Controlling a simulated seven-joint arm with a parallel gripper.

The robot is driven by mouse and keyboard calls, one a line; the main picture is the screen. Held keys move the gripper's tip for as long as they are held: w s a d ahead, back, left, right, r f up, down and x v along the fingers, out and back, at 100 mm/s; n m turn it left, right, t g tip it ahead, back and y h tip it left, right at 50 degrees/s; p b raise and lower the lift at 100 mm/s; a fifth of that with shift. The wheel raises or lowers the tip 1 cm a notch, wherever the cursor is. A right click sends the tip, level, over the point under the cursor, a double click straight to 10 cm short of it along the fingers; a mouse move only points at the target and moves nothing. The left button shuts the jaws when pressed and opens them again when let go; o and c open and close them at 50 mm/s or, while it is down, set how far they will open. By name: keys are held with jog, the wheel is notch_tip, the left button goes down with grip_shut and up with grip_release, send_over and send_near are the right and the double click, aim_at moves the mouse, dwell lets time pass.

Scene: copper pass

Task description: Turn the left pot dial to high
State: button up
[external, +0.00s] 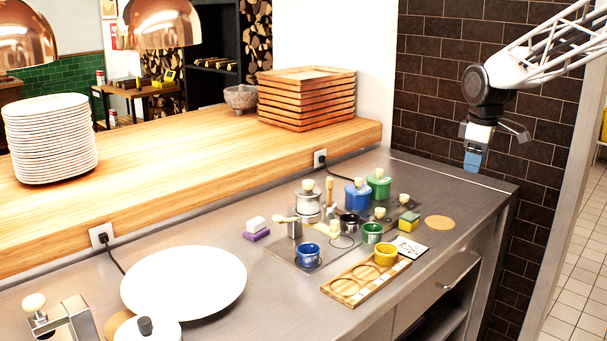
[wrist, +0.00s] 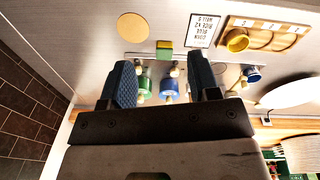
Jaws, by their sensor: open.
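Blue (external: 357,196) and green (external: 379,186) lidded pots stand side by side at the back of the counter's cooking area. The blue one is on the left in the external view. Cream knobs sit in front of them, one before the blue pot (external: 380,212) and one before the green pot (external: 404,199); I cannot read their dial settings. My gripper (external: 473,160) is open and empty, high above the counter's right end, well apart from the pots. In the wrist view the green pot (wrist: 144,84) and blue pot (wrist: 168,88) show between my gripper's fingers (wrist: 162,82), partly hidden.
A yellow-green sponge (external: 409,221), a cork disc (external: 440,222) and a printed card (external: 411,247) lie near the knobs. A wooden tray (external: 346,288), a yellow cup (external: 385,254) and a blue cup (external: 308,255) stand in front. The counter's right end is clear.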

jog(key=w+a+f+n, duration=0.3)
jog(key=w+a+f, duration=0.2)
jog(key=w+a, duration=0.3)
jog(key=n+g, duration=0.1)
jog(key=n, duration=0.3)
send_over(380, 209)
notch_tip(380, 209, down, 6)
jog(key=shift+s+f, duration=0.1)
jog(key=shift+f, duration=0.05)
jog(key=shift+f, duration=3.9)
jog(key=c, duration=0.9)
